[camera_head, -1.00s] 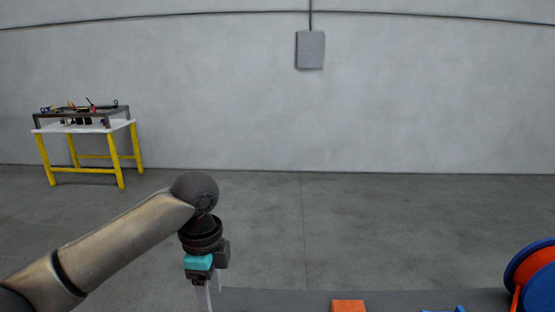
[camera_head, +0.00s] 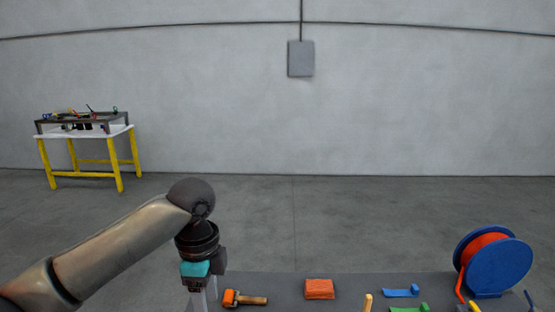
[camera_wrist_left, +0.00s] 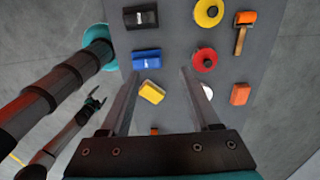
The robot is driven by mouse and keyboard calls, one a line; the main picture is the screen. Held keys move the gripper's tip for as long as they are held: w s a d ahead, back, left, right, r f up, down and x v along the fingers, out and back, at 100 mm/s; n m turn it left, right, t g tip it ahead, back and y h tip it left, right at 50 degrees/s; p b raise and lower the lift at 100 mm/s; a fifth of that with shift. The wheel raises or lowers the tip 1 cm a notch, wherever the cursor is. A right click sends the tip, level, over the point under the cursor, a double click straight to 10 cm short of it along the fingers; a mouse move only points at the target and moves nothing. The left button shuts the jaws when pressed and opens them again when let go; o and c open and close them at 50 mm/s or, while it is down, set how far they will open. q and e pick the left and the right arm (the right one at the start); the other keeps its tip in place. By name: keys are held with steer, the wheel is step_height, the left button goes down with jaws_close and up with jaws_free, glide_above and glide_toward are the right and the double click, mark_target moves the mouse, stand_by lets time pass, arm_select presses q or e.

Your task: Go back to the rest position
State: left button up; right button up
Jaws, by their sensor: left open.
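In the head view my left arm comes in from the left. My left gripper (camera_head: 200,302) hangs downward at the left end of a grey table, its fingertips cut off by the lower edge. In the left wrist view its two fingers (camera_wrist_left: 160,75) are spread wide above the table, with nothing gripped between them. A yellow block (camera_wrist_left: 152,92) lies on the table between the fingers in that picture. A second arm of mine shows at the left of the wrist view, with its small dark gripper (camera_wrist_left: 95,99) beside the table; its jaws are too small to read.
The grey table (camera_head: 375,283) bears an orange-headed hammer (camera_head: 244,299), an orange block (camera_head: 319,289), a blue tool (camera_head: 401,291) and a blue spool (camera_head: 498,263). Red (camera_wrist_left: 204,60) and yellow (camera_wrist_left: 209,12) discs show in the wrist view. A yellow-legged workbench (camera_head: 84,132) stands far left.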

arm_select(q)
steer(key=s+d+f+n+t+h, duration=0.25)
steer(key=s+d+f+n, duration=0.35)
steer(key=s+d+f, duration=0.35)
steer(key=s+a+f+n+t+y, duration=0.1)
steer(key=s+a+f+n, duration=0.2)
steer(key=s+a+n, duration=0.3)
steer(key=s+a+f+n+y, duration=0.1)
steer(key=s+a+f+n, duration=0.2)
steer(key=s+a+n, duration=0.3)
steer(key=s+a+f+m+g+b, duration=0.2)
steer(key=f+b, duration=0.7)
steer(key=f, duration=2.1)
steer(key=s+a+f+b, duration=0.1)
steer(key=s+f+b, duration=0.2)
steer(key=s+f, duration=0.5)
steer(key=s+f+b, duration=0.4)
steer(key=s+f, duration=0.4)
steer(key=f, duration=0.5)
steer(key=shift+a+f+b, duration=0.3)
steer(key=shift+a+f, duration=0.05)
arm_select(e)
step_height(320, 180, down, 17)
steer(key=shift+w+a+r, duration=0.2)
steer(key=shift+w+a, duration=0.1)
steer(key=shift+w, duration=0.15)
